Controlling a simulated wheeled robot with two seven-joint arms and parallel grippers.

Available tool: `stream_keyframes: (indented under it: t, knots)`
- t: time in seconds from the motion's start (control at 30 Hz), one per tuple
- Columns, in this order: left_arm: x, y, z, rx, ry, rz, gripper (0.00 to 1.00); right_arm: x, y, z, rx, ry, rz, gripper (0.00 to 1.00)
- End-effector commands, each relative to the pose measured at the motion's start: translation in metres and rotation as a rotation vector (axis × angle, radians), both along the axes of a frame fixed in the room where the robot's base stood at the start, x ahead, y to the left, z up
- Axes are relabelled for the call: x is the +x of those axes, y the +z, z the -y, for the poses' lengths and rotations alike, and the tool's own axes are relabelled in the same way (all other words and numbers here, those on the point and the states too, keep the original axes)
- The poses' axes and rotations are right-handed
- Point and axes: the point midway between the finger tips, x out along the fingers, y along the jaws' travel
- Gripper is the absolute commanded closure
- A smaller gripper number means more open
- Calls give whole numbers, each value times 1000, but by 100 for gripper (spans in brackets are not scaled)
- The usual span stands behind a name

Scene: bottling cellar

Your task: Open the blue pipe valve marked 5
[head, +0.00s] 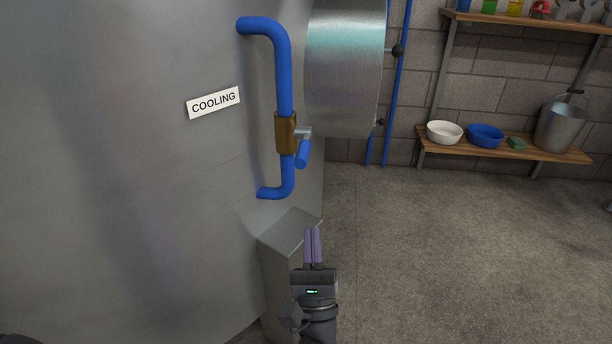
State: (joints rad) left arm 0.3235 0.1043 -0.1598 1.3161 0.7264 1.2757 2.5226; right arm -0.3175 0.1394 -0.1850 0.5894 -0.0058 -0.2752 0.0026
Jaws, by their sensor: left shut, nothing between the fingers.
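A blue pipe (284,75) bends out from a large grey steel tank and back into it lower down. A brass-brown valve body (285,133) sits on its lower upright run. A short metal stem leads right from it to a blue lever (303,153), which points down and slightly toward me. No number 5 is readable on the valve. My left gripper (312,230) is below the lever, apart from it, with its pale purple fingers pointing up. The fingers are together and empty. My right gripper is not in view.
The tank (130,200) fills the left side and carries a COOLING sign (214,102). A grey box-like leg (290,231) stands behind my gripper. A steel cylinder (345,70) juts out right of the pipe. Shelves (555,152) hold bowls and a bucket.

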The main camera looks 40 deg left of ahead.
Motion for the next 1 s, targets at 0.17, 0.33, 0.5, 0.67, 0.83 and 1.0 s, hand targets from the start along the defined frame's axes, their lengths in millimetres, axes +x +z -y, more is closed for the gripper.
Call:
stream_keyframes:
  t: [0.17,0.33,0.5,0.67,0.83,1.0]
  knots:
    - [21,29,-20,2,2,4,100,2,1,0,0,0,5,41]
    - [38,55,-36,1,1,3,100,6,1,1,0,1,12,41]
    - [34,80,-40,-2,2,3,100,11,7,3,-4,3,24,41]
    - [33,88,-41,0,1,0,100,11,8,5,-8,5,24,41]
    - [33,88,-41,0,0,-1,100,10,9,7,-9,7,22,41]
    - [33,88,-41,-1,1,-2,100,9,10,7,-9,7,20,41]
